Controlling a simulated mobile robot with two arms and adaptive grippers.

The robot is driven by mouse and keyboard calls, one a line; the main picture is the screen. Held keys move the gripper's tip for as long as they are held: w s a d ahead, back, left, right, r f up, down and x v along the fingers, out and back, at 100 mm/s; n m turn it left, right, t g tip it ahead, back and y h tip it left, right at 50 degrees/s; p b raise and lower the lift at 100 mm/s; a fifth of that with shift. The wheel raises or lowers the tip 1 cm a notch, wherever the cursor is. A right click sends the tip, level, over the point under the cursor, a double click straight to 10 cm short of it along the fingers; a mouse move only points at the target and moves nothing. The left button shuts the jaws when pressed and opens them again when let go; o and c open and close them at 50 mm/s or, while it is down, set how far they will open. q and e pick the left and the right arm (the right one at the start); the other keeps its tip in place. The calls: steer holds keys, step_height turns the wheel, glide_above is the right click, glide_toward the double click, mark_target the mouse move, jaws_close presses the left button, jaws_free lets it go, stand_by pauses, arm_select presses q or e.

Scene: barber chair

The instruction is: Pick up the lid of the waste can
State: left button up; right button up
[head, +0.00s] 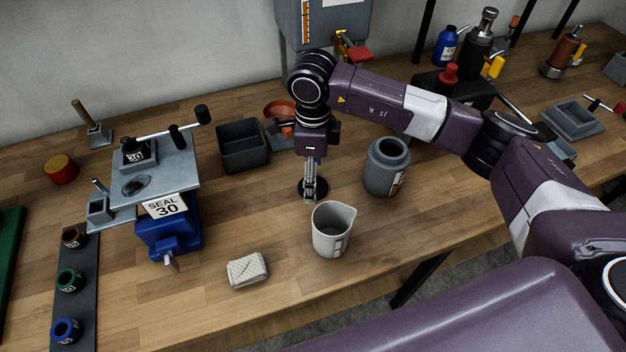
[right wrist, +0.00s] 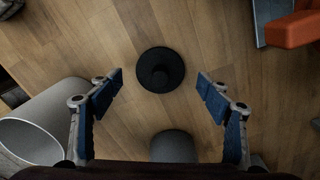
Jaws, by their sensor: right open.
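The lid, a round black disc with a raised knob (head: 322,190), lies flat on the wooden bench; in the right wrist view it (right wrist: 160,75) sits ahead of and between the fingers. My right gripper (head: 309,195) points straight down above the lid. In the wrist view its blue-padded fingers (right wrist: 159,82) are open and empty, one on each side of the knob. A grey round jar with an open top and an orange-marked label (head: 387,167), apparently the waste can, stands right of the lid. My left gripper is not in view.
A pale beaker (head: 332,230) stands just in front of the lid. A wrapped pad (head: 247,270) lies at the front left. The blue sealing fixture (head: 175,228) stands farther left.

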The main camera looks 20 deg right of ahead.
steer(key=shift+f, duration=0.85)
steer(key=shift+c, duration=0.4)
steer(key=c, duration=0.9)
steer(key=shift+r, duration=0.1)
steer(key=shift+c, duration=0.2)
